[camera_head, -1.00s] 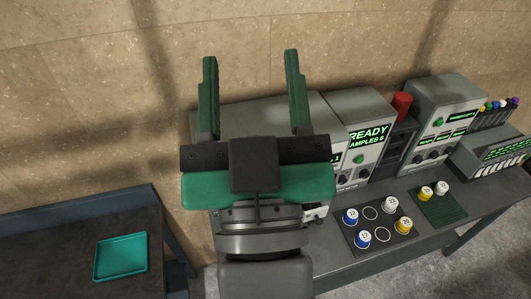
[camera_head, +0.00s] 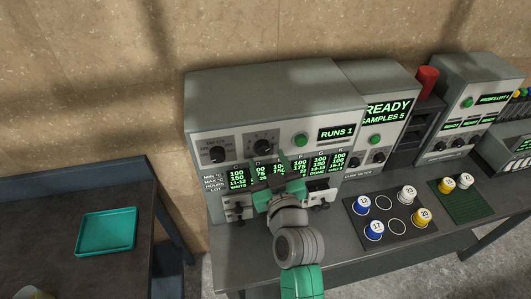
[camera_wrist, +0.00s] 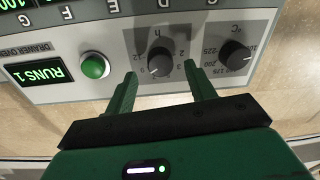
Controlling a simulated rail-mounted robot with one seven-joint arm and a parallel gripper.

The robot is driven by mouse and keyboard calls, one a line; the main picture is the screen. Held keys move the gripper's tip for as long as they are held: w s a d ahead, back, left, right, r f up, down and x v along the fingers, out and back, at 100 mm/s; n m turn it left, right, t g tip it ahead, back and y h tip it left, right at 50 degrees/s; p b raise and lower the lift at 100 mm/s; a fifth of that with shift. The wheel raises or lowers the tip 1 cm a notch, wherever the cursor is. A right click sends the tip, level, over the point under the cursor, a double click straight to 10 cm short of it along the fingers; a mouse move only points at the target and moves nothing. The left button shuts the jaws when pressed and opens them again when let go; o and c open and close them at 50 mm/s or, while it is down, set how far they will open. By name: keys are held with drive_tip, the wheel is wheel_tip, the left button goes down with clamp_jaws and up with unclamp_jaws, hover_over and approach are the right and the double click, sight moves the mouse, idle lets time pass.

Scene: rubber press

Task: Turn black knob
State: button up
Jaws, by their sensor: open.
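Two black knobs are on the upper front panel of the large grey machine. The left knob (camera_head: 217,154) is marked °C and also shows at the right of the wrist view (camera_wrist: 235,57). The right knob (camera_head: 263,145) is marked h and also shows in the wrist view (camera_wrist: 160,62), where the picture is upside down. My gripper (camera_wrist: 160,72) is open, with one green finger toward each side of the h knob. I cannot tell whether the fingers reach around the knob or touch it. In the head view my gripper (camera_head: 270,170) is just below this knob and partly hidden by my wrist.
A green button (camera_head: 300,140) and a "RUNS 1" display (camera_head: 336,133) sit right of the h knob. Lit columns of numbers lie below. A mat (camera_head: 383,232) with several cups lies at the right. A teal tray (camera_head: 106,232) sits on the left bench.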

sight(263, 148)
drive_tip(key=shift+x, duration=1.35)
drive_tip(key=c, duration=1)
drive_tip(key=shift+f+m, duration=0.1)
drive_tip(key=shift+m, duration=0.2)
drive_tip(key=m+b, duration=0.1)
drive_tip(key=m, duration=0.1)
drive_tip(key=shift+m+b, duration=0.3)
drive_tip(key=m, duration=0.4)
drive_tip(key=shift+m, duration=0.4)
drive_tip(key=o, duration=1)
